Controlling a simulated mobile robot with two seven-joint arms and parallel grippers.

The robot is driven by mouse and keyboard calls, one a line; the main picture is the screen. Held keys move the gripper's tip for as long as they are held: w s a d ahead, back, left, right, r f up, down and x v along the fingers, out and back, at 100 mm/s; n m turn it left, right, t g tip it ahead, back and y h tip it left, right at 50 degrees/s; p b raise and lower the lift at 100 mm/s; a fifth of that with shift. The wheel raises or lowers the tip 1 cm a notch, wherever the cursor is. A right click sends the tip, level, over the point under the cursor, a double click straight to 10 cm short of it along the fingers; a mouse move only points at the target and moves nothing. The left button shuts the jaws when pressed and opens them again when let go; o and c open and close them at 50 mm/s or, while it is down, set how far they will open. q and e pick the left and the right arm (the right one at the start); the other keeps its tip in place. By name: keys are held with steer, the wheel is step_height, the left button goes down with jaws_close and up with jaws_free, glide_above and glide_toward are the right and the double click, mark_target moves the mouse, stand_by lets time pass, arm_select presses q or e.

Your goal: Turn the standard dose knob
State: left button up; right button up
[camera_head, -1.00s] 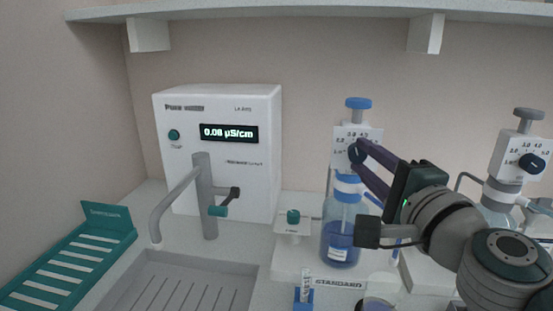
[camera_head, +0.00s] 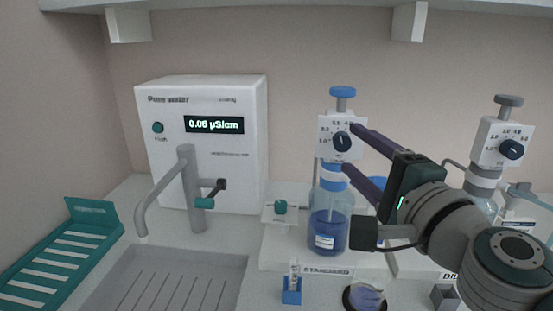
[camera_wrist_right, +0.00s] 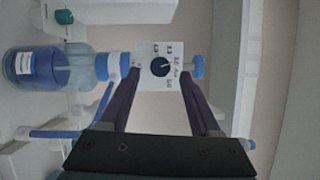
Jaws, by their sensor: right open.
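The standard dose knob (camera_head: 342,141) is a dark round knob with a pale mark on the white scaled head of the left dispenser. It also shows in the right wrist view (camera_wrist_right: 160,67), where the mark points to the right. The dispenser tops a bottle of blue liquid (camera_head: 328,232) behind the STANDARD label (camera_head: 327,271). My right gripper (camera_head: 350,147) is open, with its dark fingers spread above and below the knob in the head view. In the wrist view the fingers (camera_wrist_right: 161,86) lie either side of the knob, apart from it. My left gripper is out of view.
A second dispenser (camera_head: 502,145) with a grey top stands at the right. A white water unit (camera_head: 208,160) reads 0.06 µS/cm behind a grey tap (camera_head: 188,185) and sink. A teal rack (camera_head: 75,245) is at the left. A shelf (camera_head: 270,5) runs overhead.

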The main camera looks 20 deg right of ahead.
steer(key=s+a+b, duration=0.1)
steer(key=s, duration=0.6)
steer(key=shift+s+b, duration=0.3)
steer(key=shift+s, duration=0.05)
steer(key=shift+a+f, duration=0.1)
